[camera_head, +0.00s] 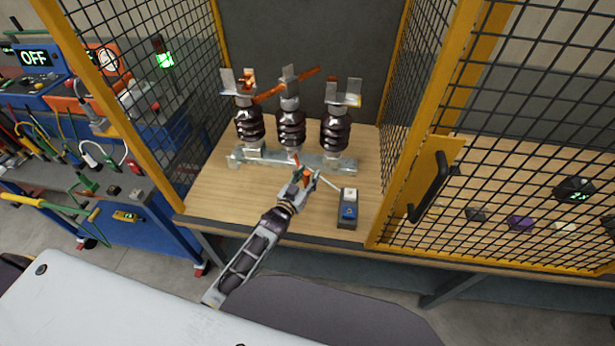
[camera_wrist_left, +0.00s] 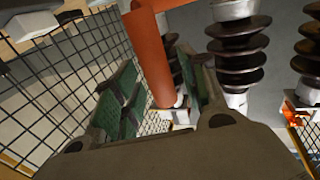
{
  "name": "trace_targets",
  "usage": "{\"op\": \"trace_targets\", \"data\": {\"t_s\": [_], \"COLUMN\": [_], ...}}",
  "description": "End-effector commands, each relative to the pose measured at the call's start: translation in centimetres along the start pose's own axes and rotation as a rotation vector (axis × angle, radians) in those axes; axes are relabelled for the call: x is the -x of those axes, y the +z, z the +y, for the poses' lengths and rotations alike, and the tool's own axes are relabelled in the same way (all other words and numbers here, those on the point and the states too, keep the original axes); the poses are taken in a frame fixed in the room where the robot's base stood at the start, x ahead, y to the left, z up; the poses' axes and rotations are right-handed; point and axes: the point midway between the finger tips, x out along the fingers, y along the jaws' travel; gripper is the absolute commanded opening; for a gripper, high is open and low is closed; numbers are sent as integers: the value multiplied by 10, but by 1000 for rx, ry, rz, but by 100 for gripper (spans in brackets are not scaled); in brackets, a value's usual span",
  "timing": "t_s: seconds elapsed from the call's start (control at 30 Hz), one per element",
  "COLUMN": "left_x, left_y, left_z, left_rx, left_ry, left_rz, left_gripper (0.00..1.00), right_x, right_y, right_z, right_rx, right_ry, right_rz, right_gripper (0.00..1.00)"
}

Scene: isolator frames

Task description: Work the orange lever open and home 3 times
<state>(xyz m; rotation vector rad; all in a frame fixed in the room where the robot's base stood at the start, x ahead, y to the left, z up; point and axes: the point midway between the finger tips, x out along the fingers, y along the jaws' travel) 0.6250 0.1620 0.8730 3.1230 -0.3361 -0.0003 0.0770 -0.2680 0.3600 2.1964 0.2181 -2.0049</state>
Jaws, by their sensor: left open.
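The orange lever (camera_head: 296,159) stands at the front of the isolator base, partly hidden by my left gripper (camera_head: 304,181). In the left wrist view the lever (camera_wrist_left: 152,55) is a thick orange rod between the two green-padded fingers of the left gripper (camera_wrist_left: 163,82). The fingers are apart, with a gap beside the rod; I cannot tell whether either touches it. The isolator has three brown ribbed insulators (camera_head: 291,128) on a grey metal base (camera_head: 338,164). My right gripper is not in view.
A small box with a blue button (camera_head: 348,211) stands on the wooden bench right of my gripper. Yellow-framed mesh panels (camera_head: 150,70) flank the bay, and an open mesh door (camera_head: 440,185) is at the right. A tool bench with an OFF display (camera_head: 34,57) is at the left.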

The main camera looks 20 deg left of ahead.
Motion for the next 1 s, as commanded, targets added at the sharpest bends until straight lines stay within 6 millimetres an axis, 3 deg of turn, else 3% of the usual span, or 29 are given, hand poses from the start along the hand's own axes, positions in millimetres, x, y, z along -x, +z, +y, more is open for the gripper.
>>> {"op": "trace_targets", "data": {"t_s": [0.43,1.0], "left_x": [10,59], "left_y": [0,1], "left_z": [-1,0], "left_rx": [-1,-1], "left_ry": [-1,0], "left_rz": [-1,-1], "left_gripper": [42,42], "right_x": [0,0], "right_y": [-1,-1], "right_z": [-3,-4], "right_rx": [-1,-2], "right_ry": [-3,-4], "right_rz": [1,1], "right_gripper": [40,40]}}
